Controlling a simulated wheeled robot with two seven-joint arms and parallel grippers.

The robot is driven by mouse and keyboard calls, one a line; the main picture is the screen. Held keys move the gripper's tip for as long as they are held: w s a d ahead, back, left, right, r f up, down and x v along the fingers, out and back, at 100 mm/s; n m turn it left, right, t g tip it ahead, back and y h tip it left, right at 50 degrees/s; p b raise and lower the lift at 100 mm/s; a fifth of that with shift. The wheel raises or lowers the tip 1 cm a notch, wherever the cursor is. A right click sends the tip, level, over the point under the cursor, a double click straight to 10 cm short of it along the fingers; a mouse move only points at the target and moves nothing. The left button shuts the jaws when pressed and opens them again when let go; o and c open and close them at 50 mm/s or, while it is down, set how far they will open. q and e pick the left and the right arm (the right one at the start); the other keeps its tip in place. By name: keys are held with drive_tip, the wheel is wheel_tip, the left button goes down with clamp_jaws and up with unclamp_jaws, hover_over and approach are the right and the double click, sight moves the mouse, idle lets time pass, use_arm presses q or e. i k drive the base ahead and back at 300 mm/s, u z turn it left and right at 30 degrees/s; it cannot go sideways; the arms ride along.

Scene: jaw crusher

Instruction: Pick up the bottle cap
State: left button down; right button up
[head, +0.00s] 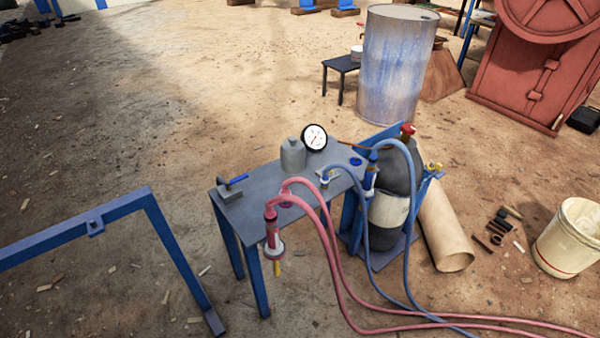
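A grey, dome-shaped piece with a narrow neck on top (292,156) stands upright on the small blue-legged table (262,190); it looks like the bottle cap. A dark gas bottle (397,179) with a pale band and a red top (408,130) stands upright just right of the table. Neither of my grippers is in view, and nothing touches the grey piece.
A round white gauge (314,137) stands right behind the grey piece. A blue-handled tool (231,187) lies at the table's left end. Red hoses (326,240) and blue hoses (408,240) hang at the front. A blue frame (90,228) stands at left.

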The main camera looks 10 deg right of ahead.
sight(292, 149)
drive_tip(key=u, duration=0.1)
drive_tip(key=k, duration=0.5)
drive_tip(key=z, duration=0.95)
drive_tip(key=i, duration=0.8)
drive_tip(key=u, duration=0.7)
drive_tip(key=i, duration=0.6)
drive_tip(key=u, duration=0.7)
